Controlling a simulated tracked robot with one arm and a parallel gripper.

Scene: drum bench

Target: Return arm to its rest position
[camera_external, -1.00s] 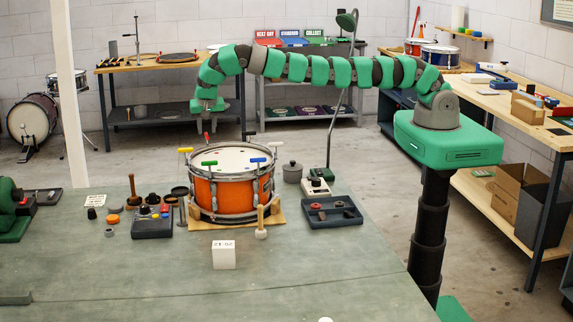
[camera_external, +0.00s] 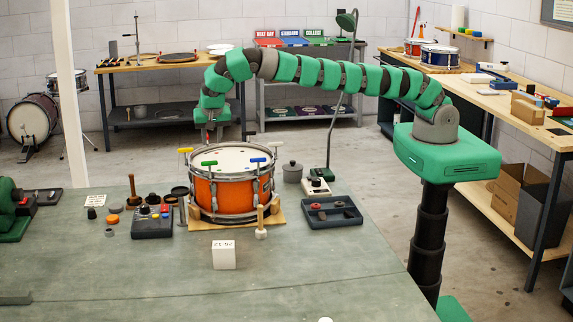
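My arm arches from its green base at the right across to the left. Its end bends down at the back of the orange drum (camera_external: 228,196). My gripper (camera_external: 212,136) points down just above the drum's back rim. A small red patch (camera_external: 210,125) shows at its fingers. It is too small to tell whether this is the red drum key or whether the fingers close on it. A yellow key (camera_external: 186,150), a green key (camera_external: 209,163) and a blue key (camera_external: 258,159) stand around the drum's rim.
The drum sits on a wooden board on the bench (camera_external: 120,270). The front of the bench is mostly clear.

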